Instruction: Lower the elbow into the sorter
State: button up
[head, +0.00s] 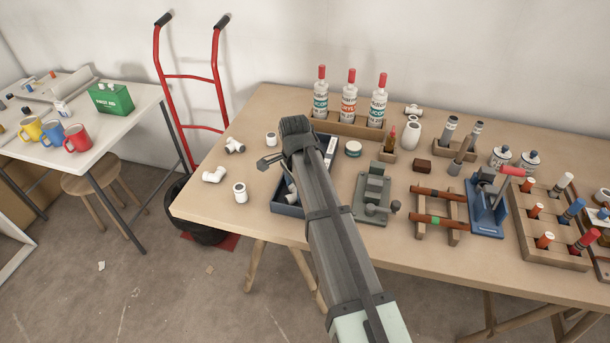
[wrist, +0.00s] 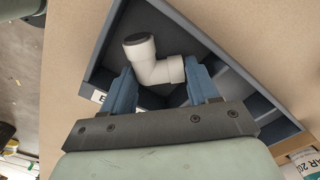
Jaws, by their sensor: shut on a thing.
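The white elbow (wrist: 145,68) is between the blue fingers of my gripper (wrist: 164,88) in the wrist view. My gripper is shut on it. One round open end of the elbow, dark inside, points to the upper left. The dark blue-grey sorter (wrist: 216,43) lies beneath, with the elbow over a large compartment; I cannot tell its height above the floor. Smaller divided compartments show at the right. In the head view the sorter (head: 287,210) is partly hidden by my arm, and the fingertips and held elbow cannot be made out clearly.
Loose white pipe fittings (head: 214,175) stand on the table left of the sorter. A grey-green device (head: 374,195) and a small round tin (head: 353,148) are to its right. Bottles in a wooden rack (head: 349,126) stand behind.

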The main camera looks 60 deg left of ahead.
jog(key=shift+f, duration=0.35)
dwell(0.3)
jog(key=o, duration=1.1)
jog(key=shift+a+r, duration=0.1)
jog(key=shift+r, duration=0.1)
jog(key=shift+r, duration=0.3)
jog(key=r, duration=1.3)
jog(key=shift+d, duration=0.2)
